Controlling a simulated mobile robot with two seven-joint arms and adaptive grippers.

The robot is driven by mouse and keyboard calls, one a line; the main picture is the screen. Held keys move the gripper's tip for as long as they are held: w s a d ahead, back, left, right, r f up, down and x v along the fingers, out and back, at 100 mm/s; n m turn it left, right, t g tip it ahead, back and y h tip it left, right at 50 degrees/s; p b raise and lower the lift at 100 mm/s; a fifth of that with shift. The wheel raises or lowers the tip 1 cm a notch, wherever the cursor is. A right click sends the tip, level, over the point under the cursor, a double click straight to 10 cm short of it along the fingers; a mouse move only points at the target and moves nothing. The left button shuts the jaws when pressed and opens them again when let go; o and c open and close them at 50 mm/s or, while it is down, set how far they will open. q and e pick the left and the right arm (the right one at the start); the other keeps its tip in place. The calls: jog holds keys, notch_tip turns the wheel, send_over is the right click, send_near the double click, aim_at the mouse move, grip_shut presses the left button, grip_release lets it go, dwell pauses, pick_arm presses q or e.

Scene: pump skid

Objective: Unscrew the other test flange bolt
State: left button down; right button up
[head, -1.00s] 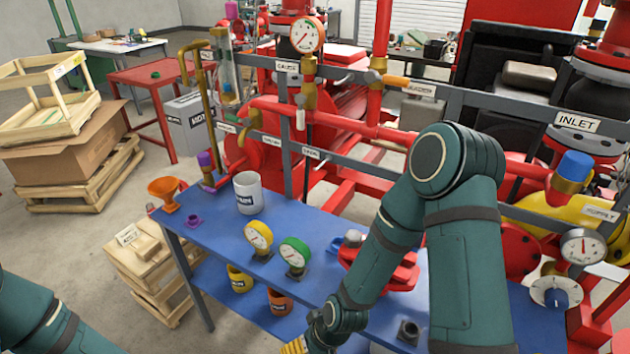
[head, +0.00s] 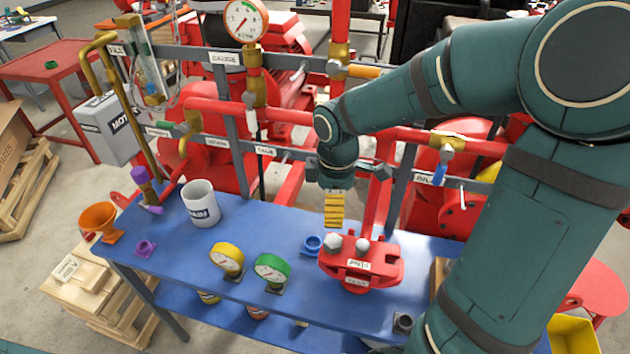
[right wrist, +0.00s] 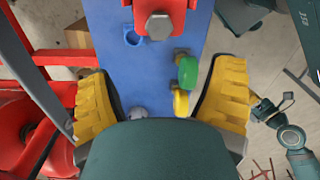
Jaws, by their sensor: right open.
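The red test flange (head: 378,262) stands on the blue bench, with pale hex bolt heads (head: 333,241) on its top. My right gripper (head: 334,222) points down just above the flange's back left part, with yellow fingers seen edge-on. In the right wrist view my right gripper (right wrist: 160,78) is open, its yellow fingers spread wide with nothing between their tips. There the red flange (right wrist: 178,17) and a bolt head (right wrist: 160,25) lie at the top edge, beyond the fingers. My left gripper (right wrist: 268,110) seems to show small at the right; its fingers are unclear.
A blue ring (head: 312,244) sits left of the flange. Red pipes and grey rails (head: 285,152) rise close behind.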

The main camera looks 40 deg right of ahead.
aim_at(331, 240)
notch_tip(331, 240, down, 14)
jog(key=b, duration=0.3)
jog(key=shift+r, duration=0.2)
dwell(0.3)
jog(key=c, duration=1.3)
